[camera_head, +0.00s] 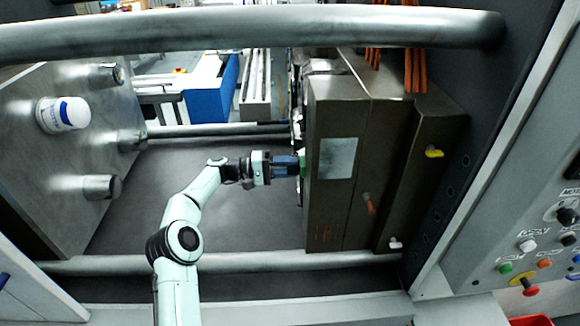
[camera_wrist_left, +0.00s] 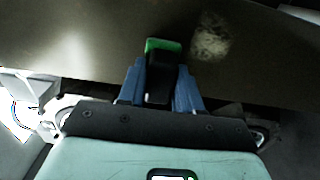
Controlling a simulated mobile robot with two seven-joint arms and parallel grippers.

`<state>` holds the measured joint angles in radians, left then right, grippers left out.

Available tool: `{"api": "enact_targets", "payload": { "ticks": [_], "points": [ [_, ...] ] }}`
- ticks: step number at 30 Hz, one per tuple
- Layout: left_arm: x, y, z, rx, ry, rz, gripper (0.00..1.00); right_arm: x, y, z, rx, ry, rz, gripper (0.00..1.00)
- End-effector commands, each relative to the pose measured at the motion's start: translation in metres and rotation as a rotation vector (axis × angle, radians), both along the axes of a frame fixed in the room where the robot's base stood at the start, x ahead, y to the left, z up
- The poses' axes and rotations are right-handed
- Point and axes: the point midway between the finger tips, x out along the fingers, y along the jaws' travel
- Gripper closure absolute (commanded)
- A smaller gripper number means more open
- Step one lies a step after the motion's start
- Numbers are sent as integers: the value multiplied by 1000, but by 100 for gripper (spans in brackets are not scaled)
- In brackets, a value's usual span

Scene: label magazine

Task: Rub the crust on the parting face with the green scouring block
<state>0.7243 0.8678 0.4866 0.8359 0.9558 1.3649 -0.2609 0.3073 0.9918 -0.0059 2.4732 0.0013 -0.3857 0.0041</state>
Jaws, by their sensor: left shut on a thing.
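My left gripper (camera_head: 299,166) reaches in from the left in the head view, its fingertips close to the dark brown mould block (camera_head: 336,200). It is shut on the green scouring block (camera_wrist_left: 164,45), which has a black body and a green top edge in the left wrist view. The blue fingers (camera_wrist_left: 160,85) stand on both sides of it. In that view the green edge is at or very near the parting face (camera_wrist_left: 90,40); I cannot tell if they touch. The pale, rough crust patch (camera_wrist_left: 210,38) lies just right of the block. My right gripper is not in view.
Thick steel bars (camera_head: 240,30) cross above, behind and below the arm. A grey plate (camera_head: 50,160) with stubs and a white tub (camera_head: 62,115) stands on the left. A control panel (camera_head: 545,230) is on the right. The space between plate and mould is open.

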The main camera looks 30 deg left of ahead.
Motion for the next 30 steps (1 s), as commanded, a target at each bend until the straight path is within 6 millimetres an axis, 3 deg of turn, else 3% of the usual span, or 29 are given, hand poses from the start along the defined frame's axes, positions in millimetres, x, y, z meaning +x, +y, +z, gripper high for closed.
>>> {"api": "enact_targets", "payload": {
  "ticks": [15,30],
  "points": [
    [-26,43,1,1,-1,2,90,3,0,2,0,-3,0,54],
    [-30,50,1,1,-1,3,90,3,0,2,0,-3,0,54]
  ]
}}
